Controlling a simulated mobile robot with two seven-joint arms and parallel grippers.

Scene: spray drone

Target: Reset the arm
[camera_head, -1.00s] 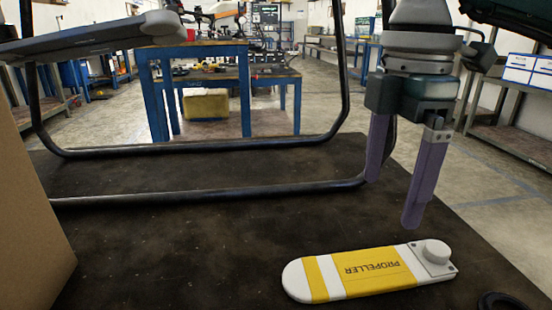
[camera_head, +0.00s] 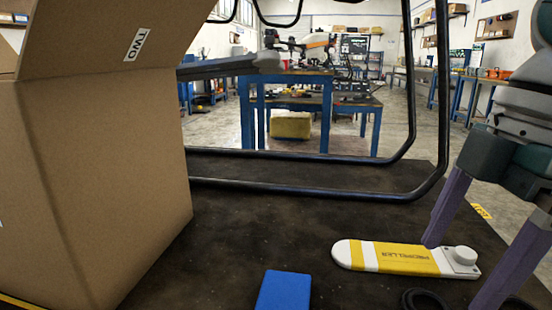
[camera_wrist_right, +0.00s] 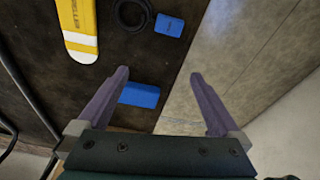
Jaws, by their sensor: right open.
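My right gripper (camera_head: 458,274) has its two purple fingers spread, with nothing between them. In the head view it shows at the right, overlapping the right end of a propeller (camera_head: 395,257). The propeller is white and yellow with a round grey-white hub and lies flat on the dark surface. In the right wrist view my right gripper (camera_wrist_right: 159,75) is open, with bare surface between its tips. The propeller (camera_wrist_right: 76,30) lies at upper left there, apart from the fingers. My left gripper is not in view.
A large cardboard box (camera_head: 110,170) with an open flap marked TWO stands at left. A blue block (camera_head: 284,290) lies at front. A black ring (camera_head: 425,299) lies below the propeller. Black tubular bars (camera_head: 310,190) cross behind. The dark surface (camera_head: 250,235) is clear between box and propeller.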

